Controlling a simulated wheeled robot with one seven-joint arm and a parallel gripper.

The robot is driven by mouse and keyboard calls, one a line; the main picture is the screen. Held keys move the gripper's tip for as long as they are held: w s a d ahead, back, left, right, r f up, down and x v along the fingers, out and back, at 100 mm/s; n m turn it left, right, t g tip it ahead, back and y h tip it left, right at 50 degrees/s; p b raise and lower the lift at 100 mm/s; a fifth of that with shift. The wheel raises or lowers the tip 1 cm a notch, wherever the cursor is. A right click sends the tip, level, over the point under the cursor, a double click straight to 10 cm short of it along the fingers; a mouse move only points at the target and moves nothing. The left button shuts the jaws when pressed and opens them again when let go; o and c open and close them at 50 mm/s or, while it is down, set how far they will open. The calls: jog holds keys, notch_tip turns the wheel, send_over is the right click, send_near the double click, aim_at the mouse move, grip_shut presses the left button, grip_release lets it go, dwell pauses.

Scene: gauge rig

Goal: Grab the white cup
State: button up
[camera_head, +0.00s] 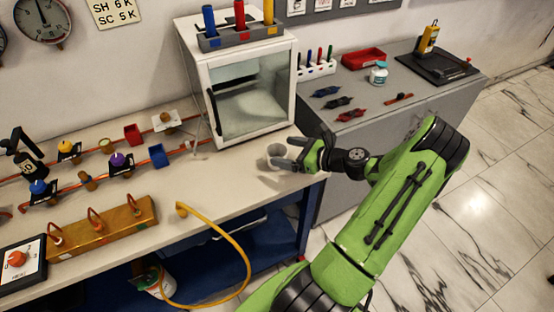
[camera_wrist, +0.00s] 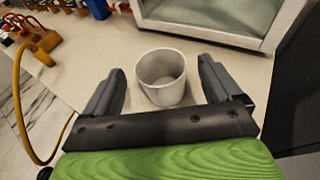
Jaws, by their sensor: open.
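The white cup (camera_wrist: 162,78) stands upright and open-topped on the bench, and it looks empty in the wrist view. My gripper (camera_wrist: 160,80) is open, with one dark finger to the left of the cup and one to the right. Gaps show between the cup and both fingers, so neither appears to touch it. In the head view my gripper (camera_head: 284,152) is at the bench's right end, and the cup (camera_head: 275,151) is partly hidden by it.
A white glass-fronted cabinet (camera_head: 203,104) stands on the bench just behind the cup. A yellow hose (camera_head: 243,250) hangs over the front edge, left of the gripper. Valves and a brass manifold (camera_head: 105,229) fill the bench's left. A grey counter (camera_head: 425,97) stands to the right.

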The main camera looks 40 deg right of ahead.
aim_at(269, 149)
jog(key=x, duration=0.4)
jog(key=shift+f+b, duration=0.25)
jog(key=shift+b, duration=0.1)
jog(key=shift+s, duration=0.1)
jog(key=shift+r, duration=0.1)
jog(key=c, duration=1.1)
